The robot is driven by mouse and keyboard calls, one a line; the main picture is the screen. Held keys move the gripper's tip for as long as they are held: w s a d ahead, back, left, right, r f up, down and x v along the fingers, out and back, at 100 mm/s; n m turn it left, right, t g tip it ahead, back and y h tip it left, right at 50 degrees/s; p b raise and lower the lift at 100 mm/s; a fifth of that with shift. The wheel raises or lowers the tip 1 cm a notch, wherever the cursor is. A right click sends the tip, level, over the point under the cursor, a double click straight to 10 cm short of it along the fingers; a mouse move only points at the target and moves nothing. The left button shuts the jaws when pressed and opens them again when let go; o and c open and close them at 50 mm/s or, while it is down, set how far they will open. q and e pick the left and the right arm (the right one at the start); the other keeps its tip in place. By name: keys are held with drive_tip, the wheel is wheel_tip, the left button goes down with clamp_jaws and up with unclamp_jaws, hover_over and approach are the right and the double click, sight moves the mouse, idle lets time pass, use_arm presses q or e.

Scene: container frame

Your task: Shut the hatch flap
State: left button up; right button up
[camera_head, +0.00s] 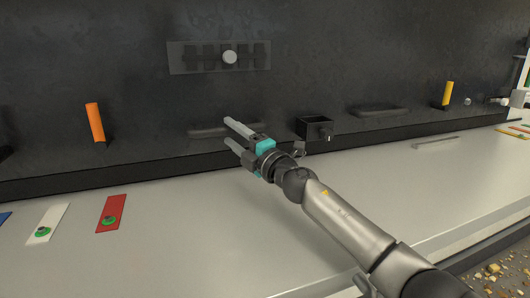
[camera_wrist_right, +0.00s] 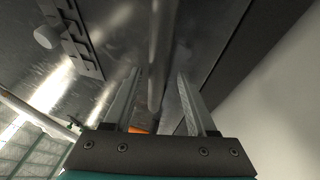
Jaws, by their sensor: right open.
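No part stands out clearly as the hatch flap. A dark rectangular plate with slots and a pale round knob (camera_head: 230,57) is on the upright black panel. Below it, a long dark bar (camera_head: 206,131) lies along the panel's lower part. My right gripper (camera_head: 229,133) is open, its fingers pointing at the panel close to this bar. In the right wrist view, a rounded bar (camera_wrist_right: 161,50) runs between the two open fingers (camera_wrist_right: 158,75), with no clear contact. The plate's knob (camera_wrist_right: 46,37) shows there at the upper left. My left gripper is out of view.
A small black open box (camera_head: 315,125) sticks out right of my gripper. A second dark bar (camera_head: 380,110), an orange peg (camera_head: 95,121) and a yellow peg (camera_head: 447,93) are along the panel. White (camera_head: 48,220) and red (camera_head: 111,211) cards lie on the mostly clear grey counter.

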drive_tip(key=p+v, duration=0.1)
drive_tip(key=v, duration=1.1)
drive_tip(key=shift+r, duration=0.1)
